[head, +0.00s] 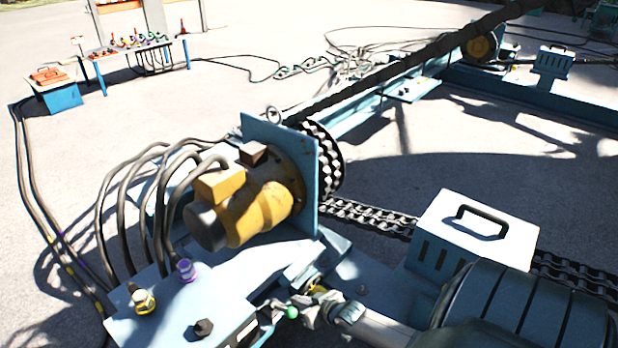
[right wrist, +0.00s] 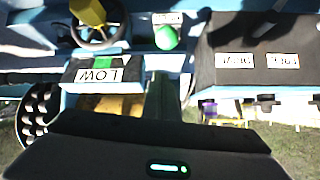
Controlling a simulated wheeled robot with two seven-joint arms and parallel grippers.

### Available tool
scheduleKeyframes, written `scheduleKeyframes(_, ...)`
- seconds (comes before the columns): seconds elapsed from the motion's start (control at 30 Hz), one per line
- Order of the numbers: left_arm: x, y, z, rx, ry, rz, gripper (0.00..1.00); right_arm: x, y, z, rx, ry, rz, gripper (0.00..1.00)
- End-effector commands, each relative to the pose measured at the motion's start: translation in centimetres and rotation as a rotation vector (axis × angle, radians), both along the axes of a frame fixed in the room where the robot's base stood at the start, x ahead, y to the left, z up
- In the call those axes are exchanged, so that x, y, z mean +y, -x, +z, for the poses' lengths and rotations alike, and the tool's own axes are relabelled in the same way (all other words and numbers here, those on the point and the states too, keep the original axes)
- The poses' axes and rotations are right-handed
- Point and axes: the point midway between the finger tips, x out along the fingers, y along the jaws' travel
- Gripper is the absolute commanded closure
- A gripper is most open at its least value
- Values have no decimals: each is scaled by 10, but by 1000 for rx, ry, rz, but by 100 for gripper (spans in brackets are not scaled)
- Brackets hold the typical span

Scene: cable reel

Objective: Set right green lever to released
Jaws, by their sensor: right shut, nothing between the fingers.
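The green lever shows as a round green knob (head: 292,312) at the lower middle of the head view, on the near side of the blue machine. In the right wrist view the green knob (right wrist: 166,38) is at top centre, below a small white label. My right gripper (head: 316,308) is just right of the knob in the head view. In the right wrist view its shut, empty fingers (right wrist: 160,88) point up toward the knob. I cannot tell whether they touch it. The lever's stem is mostly hidden. My left gripper is not in view.
A "LOW" label (right wrist: 97,75) and a dark wheel (right wrist: 92,35) are left of the knob. A dark box (right wrist: 258,50) with two labels is to the right. A yellow motor (head: 255,210) with thick cables stands behind. A white-topped cover (head: 478,228) is at right.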

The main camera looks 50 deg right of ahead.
Motion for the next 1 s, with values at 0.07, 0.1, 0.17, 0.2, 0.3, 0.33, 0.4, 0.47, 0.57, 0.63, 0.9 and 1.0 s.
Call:
scheduleKeyframes(0.07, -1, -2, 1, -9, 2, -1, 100, 0, 13, 5, 1, 0, 0, 100)
scheduleKeyframes(0.1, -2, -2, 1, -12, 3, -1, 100, 0, 18, 7, 1, 0, 0, 100)
scheduleKeyframes(0.17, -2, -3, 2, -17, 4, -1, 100, 0, 25, 10, 1, 0, 0, 100)
scheduleKeyframes(0.2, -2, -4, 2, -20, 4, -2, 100, 0, 29, 12, 0, 0, 0, 100)
scheduleKeyframes(0.3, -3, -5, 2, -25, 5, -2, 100, 0, 37, 15, 0, 0, 0, 100)
scheduleKeyframes(0.33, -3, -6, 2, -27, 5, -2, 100, 0, 38, 16, -1, 0, 0, 100)
scheduleKeyframes(0.4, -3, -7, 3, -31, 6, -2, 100, -1, 41, 18, -1, 0, 0, 100)
scheduleKeyframes(0.47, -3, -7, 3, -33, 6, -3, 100, -1, 42, 18, -1, 0, 0, 100)
scheduleKeyframes(0.57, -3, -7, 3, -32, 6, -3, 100, -1, 43, 18, -1, 0, 0, 100)
scheduleKeyframes(0.63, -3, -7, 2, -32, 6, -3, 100, -1, 43, 18, -2, 0, 0, 100)
scheduleKeyframes(0.9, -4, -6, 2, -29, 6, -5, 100, -1, 43, 18, -2, 0, 0, 100)
scheduleKeyframes(1.0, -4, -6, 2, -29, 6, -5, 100, -1, 42, 18, -2, 0, 0, 100)
